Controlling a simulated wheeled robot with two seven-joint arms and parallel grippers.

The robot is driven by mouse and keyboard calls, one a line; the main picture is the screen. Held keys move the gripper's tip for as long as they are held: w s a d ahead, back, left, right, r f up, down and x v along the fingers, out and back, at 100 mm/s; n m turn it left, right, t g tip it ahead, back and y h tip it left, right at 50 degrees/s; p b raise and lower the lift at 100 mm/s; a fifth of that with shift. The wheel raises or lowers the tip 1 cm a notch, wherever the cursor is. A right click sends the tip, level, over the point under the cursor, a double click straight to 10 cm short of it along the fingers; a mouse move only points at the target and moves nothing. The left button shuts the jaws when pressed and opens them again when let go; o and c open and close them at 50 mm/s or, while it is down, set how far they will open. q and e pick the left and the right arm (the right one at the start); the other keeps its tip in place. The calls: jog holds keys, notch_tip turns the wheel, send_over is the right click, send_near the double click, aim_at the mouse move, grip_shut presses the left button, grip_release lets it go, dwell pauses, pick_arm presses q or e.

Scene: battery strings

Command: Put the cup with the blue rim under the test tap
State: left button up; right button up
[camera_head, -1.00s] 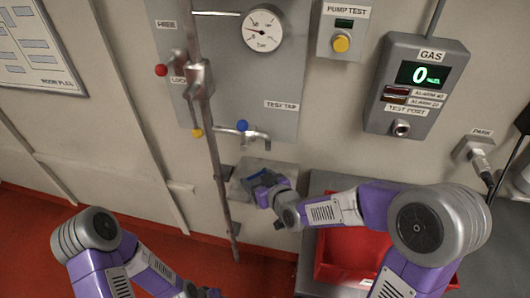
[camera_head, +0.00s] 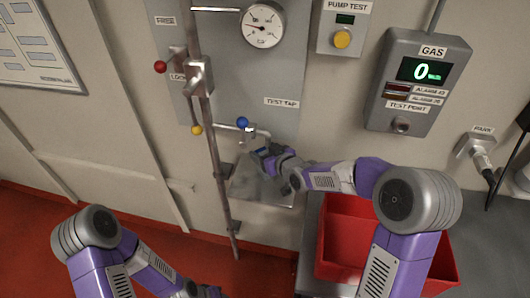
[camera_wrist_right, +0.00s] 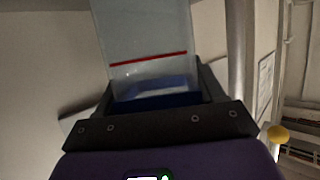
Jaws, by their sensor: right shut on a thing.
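The test tap (camera_head: 258,132) with its blue knob sticks out from the grey panel. My right gripper (camera_head: 264,156) is just below the tap spout, above the small grey shelf (camera_head: 258,193). It is shut on the cup with the blue rim. In the right wrist view the cup (camera_wrist_right: 145,40) is a pale see-through wall with a red line, with blue between the jaws. In the head view the gripper mostly hides the cup, so its exact fit under the spout cannot be told. My left gripper (camera_head: 208,292) shows only partly at the bottom edge.
A vertical pipe (camera_head: 216,160) with a lever stands left of the shelf. A red bin (camera_head: 345,255) sits to the right, below my right arm. The gas meter (camera_head: 418,85) and pump test box (camera_head: 342,35) are on the wall. Red floor is free at left.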

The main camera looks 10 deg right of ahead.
jog(key=shift+f+b, duration=0.25)
jog(key=shift+b, duration=0.05)
jog(key=o, duration=1)
jog(key=shift+r, duration=0.1)
jog(key=shift+r+p, duration=0.3)
jog(key=shift+p, duration=0.15)
jog(key=p+v, duration=0.1)
jog(key=v, duration=1.1)
jog(key=shift+p, duration=0.4)
jog(key=shift+f, duration=0.1)
